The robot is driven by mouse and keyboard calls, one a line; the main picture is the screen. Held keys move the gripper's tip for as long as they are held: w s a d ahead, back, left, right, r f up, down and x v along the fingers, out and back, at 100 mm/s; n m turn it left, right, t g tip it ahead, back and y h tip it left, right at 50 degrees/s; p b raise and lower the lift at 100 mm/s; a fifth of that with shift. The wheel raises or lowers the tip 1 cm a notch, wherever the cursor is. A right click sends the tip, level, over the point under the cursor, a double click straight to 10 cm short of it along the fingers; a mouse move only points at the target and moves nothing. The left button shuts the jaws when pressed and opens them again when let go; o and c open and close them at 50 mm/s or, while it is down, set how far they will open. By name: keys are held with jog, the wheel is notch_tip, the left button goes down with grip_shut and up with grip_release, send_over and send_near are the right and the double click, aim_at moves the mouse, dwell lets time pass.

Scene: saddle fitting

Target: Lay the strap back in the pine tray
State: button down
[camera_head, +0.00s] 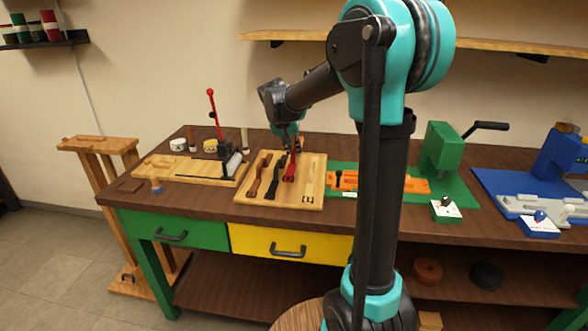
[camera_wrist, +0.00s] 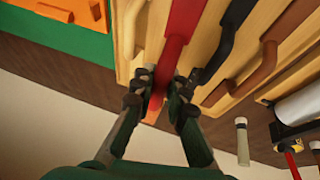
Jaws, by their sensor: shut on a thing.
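The pine tray (camera_head: 314,164) lies on the bench, with straps side by side in it. A red strap (camera_head: 289,172) is at its right side, beside a black strap (camera_head: 277,180) and a brown strap (camera_head: 256,178). My gripper (camera_head: 292,147) is over the far end of the red strap. In the wrist view my gripper (camera_wrist: 159,88) is shut on the red strap (camera_wrist: 176,45), one finger on each side. The black strap (camera_wrist: 219,52) is close beside the right finger. I cannot tell whether the red strap rests in the tray or is just above it.
A green fixture (camera_head: 440,155) with an orange block (camera_head: 415,185) stands right of the tray. A wooden board (camera_head: 177,172) with a roller (camera_head: 234,164) and red lever (camera_head: 212,103) is at the left. A blue fixture (camera_head: 560,165) is at the far right.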

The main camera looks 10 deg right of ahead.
jog(key=shift+f, duration=3.55)
jog(key=c, duration=1.5)
grip_release()
jog(key=shift+f, duration=0.1)
jog(key=shift+c, duration=0.2)
jog(key=v, duration=1.2)
